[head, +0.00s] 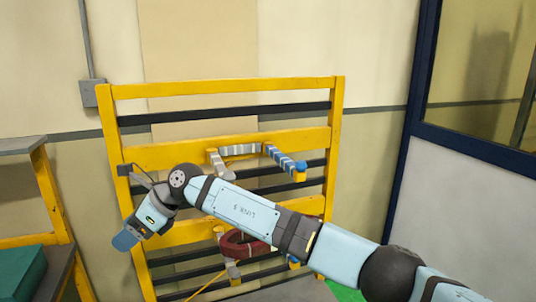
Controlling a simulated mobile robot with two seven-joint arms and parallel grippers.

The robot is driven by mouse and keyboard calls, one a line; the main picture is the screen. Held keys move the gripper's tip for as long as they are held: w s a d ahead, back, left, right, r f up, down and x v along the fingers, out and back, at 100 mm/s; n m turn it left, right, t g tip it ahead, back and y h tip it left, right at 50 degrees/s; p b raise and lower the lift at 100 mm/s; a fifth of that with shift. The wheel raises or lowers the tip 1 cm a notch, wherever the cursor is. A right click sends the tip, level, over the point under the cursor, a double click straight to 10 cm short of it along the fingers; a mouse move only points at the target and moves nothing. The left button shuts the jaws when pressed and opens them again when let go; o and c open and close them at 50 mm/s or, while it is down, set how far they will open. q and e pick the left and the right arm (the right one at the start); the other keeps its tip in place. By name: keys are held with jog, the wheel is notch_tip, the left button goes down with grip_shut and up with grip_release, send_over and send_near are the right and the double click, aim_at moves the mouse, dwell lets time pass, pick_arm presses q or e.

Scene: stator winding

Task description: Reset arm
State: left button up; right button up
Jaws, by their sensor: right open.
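My right arm reaches in from the lower right across the front of a yellow rack (225,90). Its wrist is at the rack's left post. The right gripper (138,178) is small and dark here, with thin open fingers beside that post. No object shows between the fingers. I cannot tell whether it touches the post. My left gripper is not in view.
A dark red ring-shaped coil (238,246) hangs on the lower rack, partly behind my arm. A blue-and-grey striped peg (284,161) sticks out above. A yellow-framed table (55,195) with a green box (20,275) stands left. A dark-blue window frame (408,130) is right.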

jog(key=s+r+m+y, duration=0.2)
jog(key=s+m+y, duration=0.2)
jog(key=y, duration=0.2)
jog(key=w+d+r+m+t+y, duration=0.25)
jog(key=d+m+t+y, duration=0.5)
jog(key=m, duration=0.65)
jog(key=w+d+f+m+t+h, duration=0.3)
jog(key=d+f+m+t+h, duration=0.2)
jog(key=d+m+t+h, duration=0.6)
jog(key=s+d+f+m+h, duration=0.2)
jog(key=d+f+m+h, duration=0.3)
jog(key=d+f+m, duration=0.3)
jog(key=s+d+f+m+h, duration=0.3)
jog(key=d+f+m+h, duration=0.2)
jog(key=d+f+m, duration=0.35)
jog(key=s+d+f+m+g+h, duration=0.1)
jog(key=s+d+f+m+g, duration=0.25)
jog(key=s+d, duration=0.5)
jog(key=s+d+f+m+g+h, duration=0.1)
jog(key=s+d+f+m+g, duration=0.25)
jog(key=s, duration=0.75)
jog(key=s+d+f+m+g+h, duration=0.1)
jog(key=s+d+f+g, duration=0.3)
jog(key=s+d, duration=0.5)
jog(key=w+a+f+t+y+p, duration=0.3)
jog(key=w+a+f+t+p, duration=0.2)
jog(key=a+f+t, duration=0.1)
jog(key=shift+w+a+f+n, duration=0.2)
jog(key=shift+a+f+n, duration=0.25)
jog(key=shift+a+f, duration=0.4)
